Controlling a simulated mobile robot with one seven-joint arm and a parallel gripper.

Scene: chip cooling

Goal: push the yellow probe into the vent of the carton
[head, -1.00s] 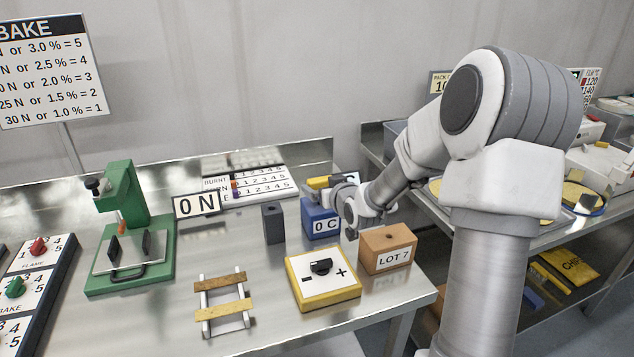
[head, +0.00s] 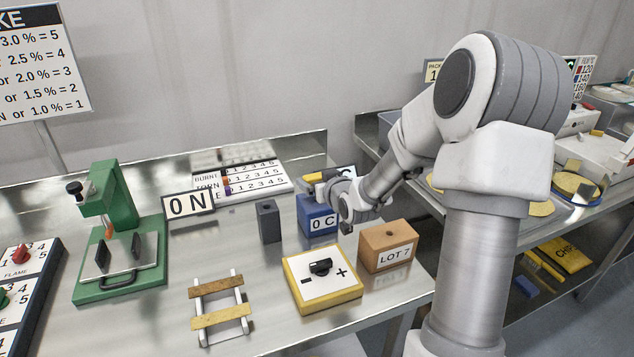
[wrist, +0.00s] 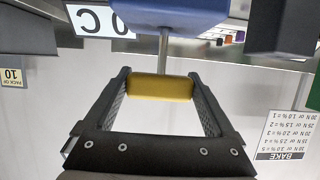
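The yellow probe (head: 314,177) is at the top of the blue block (head: 318,218) marked 0 C. In the wrist view its yellow handle (wrist: 160,88) lies crosswise between the fingertips of my gripper (wrist: 161,92), which appear to touch both its ends. A thin metal rod (wrist: 163,52) runs from the handle to the blue block (wrist: 165,12); whether it is inside the block is hidden. In the head view my gripper (head: 325,186) reaches in from the right. The brown carton (head: 376,253) labelled LOT 7, with a small dark vent (head: 390,235) on top, stands right of the block.
A dark grey block (head: 268,222) stands left of the blue block. The yellow-edged dial box (head: 320,276) sits in front, beside the carton. A rack with strips (head: 220,300) and a green press (head: 120,240) are further left. The table's right edge is close to the carton.

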